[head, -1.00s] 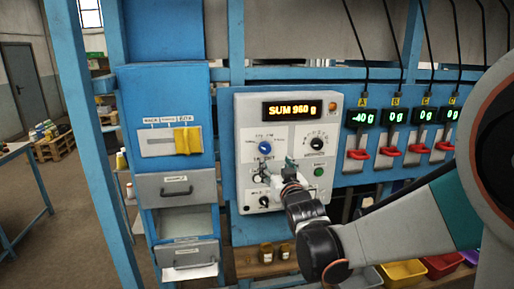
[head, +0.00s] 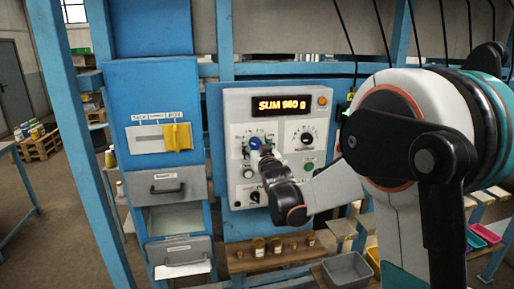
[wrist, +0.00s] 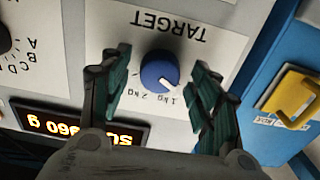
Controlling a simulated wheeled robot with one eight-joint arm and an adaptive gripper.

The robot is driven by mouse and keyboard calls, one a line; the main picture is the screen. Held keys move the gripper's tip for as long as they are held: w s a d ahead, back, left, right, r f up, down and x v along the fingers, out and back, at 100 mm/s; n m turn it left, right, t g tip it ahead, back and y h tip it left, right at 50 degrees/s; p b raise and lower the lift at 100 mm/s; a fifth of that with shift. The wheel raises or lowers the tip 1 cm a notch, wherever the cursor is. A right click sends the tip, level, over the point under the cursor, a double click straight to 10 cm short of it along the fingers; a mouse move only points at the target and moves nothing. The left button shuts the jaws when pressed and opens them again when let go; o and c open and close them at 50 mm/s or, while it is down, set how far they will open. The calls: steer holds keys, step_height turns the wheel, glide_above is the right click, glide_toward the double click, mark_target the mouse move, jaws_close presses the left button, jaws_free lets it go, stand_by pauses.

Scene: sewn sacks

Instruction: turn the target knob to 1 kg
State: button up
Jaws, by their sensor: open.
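The blue target knob (wrist: 160,70) is on the light grey panel under the upside-down word TARGET in the wrist view. Its white pointer line lies on the side towards the printed kg marks. I cannot tell exactly which mark it meets. My gripper (wrist: 161,60) is open, with one dark green finger on each side of the knob and visible gaps between. In the head view the target knob (head: 255,142) shows at the panel's upper left, with my gripper (head: 266,156) just in front and below. The orange display (head: 282,105) reads SUM 960 g.
A black selector knob (head: 306,138) is to the right and a green button (head: 309,167) below it. A yellow handle (wrist: 298,97) shows beside the panel in the wrist view. Small jars (head: 258,246) stand on the shelf below. My arm covers the right side.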

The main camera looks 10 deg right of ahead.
steer(key=shift+c, duration=0.5)
steer(key=c, duration=1)
steer(key=shift+o, duration=0.2)
steer(key=shift+m, duration=0.3)
steer(key=m+b, duration=0.1)
steer(key=m, duration=0.1)
steer(key=shift+f+m, duration=0.1)
steer(key=shift+m, duration=0.2)
steer(key=shift+m+b, duration=0.8)
steer(key=shift+m, duration=1.4)
